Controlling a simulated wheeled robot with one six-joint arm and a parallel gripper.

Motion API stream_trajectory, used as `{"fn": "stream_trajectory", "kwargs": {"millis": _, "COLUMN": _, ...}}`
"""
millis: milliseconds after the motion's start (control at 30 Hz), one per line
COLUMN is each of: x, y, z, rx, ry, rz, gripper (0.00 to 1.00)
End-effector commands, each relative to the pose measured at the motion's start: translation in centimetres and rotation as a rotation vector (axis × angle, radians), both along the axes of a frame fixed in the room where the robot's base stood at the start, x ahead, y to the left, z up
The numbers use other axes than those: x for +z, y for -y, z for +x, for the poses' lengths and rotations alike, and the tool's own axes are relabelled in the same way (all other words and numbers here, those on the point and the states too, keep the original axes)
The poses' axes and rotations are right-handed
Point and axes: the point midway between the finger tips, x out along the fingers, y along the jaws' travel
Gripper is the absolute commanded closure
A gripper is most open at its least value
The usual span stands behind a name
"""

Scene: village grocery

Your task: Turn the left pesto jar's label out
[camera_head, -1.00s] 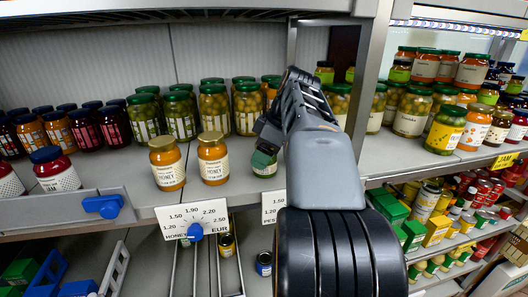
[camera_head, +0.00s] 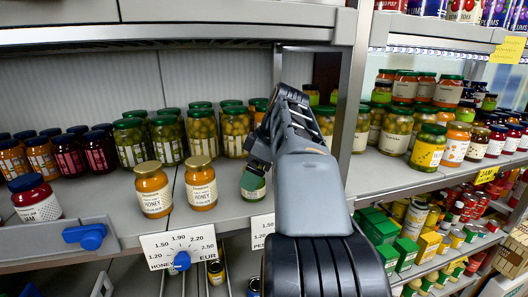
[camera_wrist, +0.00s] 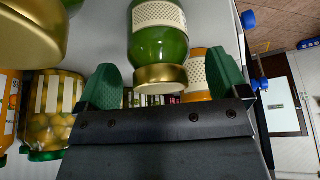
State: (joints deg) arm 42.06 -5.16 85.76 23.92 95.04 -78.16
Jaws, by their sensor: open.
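A small green pesto jar (camera_head: 253,186) stands upright at the shelf's front edge, right of the honey jars. A light label shows on it in the head view, partly covered from above by my gripper. In the wrist view the picture is upside down, and the pesto jar (camera_wrist: 160,45) has a gold lid and a pale patterned label band. My gripper (camera_wrist: 162,80) is open, its green fingertips on either side of the lid with a gap on both sides. In the head view my gripper (camera_head: 257,160) is over the jar. Any second pesto jar is hidden behind my arm.
Two honey jars (camera_head: 201,184) stand close left of the pesto jar. Tall olive jars (camera_head: 201,133) stand behind. A metal post (camera_head: 349,120) rises right of my arm. A price strip (camera_head: 180,246) with a blue knob hangs at the shelf edge.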

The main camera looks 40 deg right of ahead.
Motion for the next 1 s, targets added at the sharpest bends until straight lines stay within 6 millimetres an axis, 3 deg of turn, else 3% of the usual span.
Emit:
{"fn": "stream_trajectory", "kwargs": {"millis": 300, "x": 5.7, "y": 1.7, "z": -1.9, "rx": -0.003, "ry": 0.002, "rz": -0.003, "gripper": 0.07}}
{"fn": "stream_trajectory", "kwargs": {"millis": 500, "x": 8.2, "y": 2.3, "z": -2.8, "rx": -0.002, "ry": 0.002, "rz": -0.001, "gripper": 0.07}}
{"fn": "stream_trajectory", "kwargs": {"millis": 1000, "x": 9.4, "y": 2.5, "z": -3.2, "rx": 0.002, "ry": 0.001, "rz": -0.001, "gripper": 0.07}}
